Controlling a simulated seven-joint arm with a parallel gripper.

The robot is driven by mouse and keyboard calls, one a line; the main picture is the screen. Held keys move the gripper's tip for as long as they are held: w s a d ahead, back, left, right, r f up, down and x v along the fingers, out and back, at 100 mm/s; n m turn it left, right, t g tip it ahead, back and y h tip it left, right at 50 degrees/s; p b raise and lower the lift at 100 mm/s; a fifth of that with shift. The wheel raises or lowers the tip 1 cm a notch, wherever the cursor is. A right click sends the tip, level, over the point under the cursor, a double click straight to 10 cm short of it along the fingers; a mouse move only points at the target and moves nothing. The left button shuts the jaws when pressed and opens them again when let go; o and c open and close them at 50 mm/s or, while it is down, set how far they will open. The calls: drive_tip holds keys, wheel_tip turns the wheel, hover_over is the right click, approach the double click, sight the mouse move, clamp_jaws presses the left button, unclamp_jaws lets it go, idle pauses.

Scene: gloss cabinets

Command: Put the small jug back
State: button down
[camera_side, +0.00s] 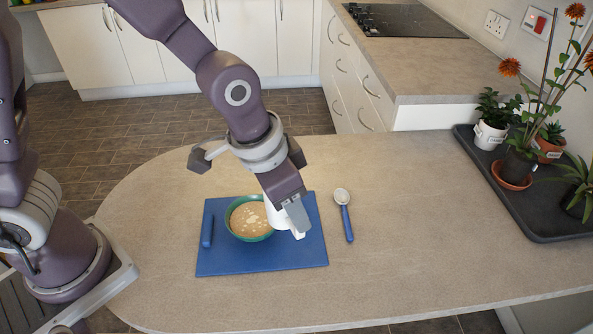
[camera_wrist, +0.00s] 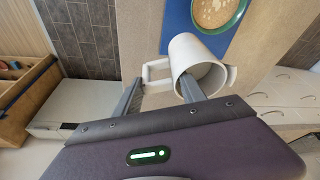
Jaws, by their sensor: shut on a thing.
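The small white jug (camera_wrist: 187,52) is in my gripper (camera_wrist: 160,88). In the wrist view its open mouth faces the camera, its handle (camera_wrist: 153,72) lies between the fingers, and one finger overlaps the mouth. In the side view my gripper (camera_side: 292,218) is low over the right part of the blue board (camera_side: 285,258), and the jug (camera_side: 273,218) shows partly behind the fingers, beside the green bowl (camera_side: 232,230). The bowl holds brown food with pale flakes; it also shows in the wrist view (camera_wrist: 216,12). I cannot tell whether the jug touches the board.
A blue-handled spoon (camera_side: 345,215) lies right of the board. A blue bar-shaped thing (camera_side: 207,230) lies on the board's left. A dark tray (camera_side: 535,218) with several potted plants stands at the right. The counter (camera_side: 420,220) between spoon and tray is clear. A wooden crate (camera_wrist: 28,105) shows in the wrist view.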

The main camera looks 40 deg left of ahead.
drive_tip(key=w+a+n, duration=0.2)
drive_tip(key=w+a, duration=0.4)
drive_tip(key=w, duration=0.3)
drive_tip(key=w+a+n+y, duration=0.1)
drive_tip(key=w+a, duration=0.4)
drive_tip(key=w, duration=0.4)
drive_tip(key=w+a+n, duration=0.2)
drive_tip(key=w+a, duration=0.4)
drive_tip(key=w, duration=0.3)
drive_tip(key=f, duration=1.5)
drive_tip(key=shift+s+d+f, duration=0.15)
drive_tip(key=shift+s+d, duration=0.15)
drive_tip(key=shift+d, duration=0.05)
drive_tip(key=shift+f, duration=0.1)
drive_tip(key=c, duration=0.7)
unclamp_jaws()
drive_tip(key=v, duration=1.2)
drive_tip(key=shift+s+d+r, duration=0.2)
drive_tip(key=shift+s, duration=0.05)
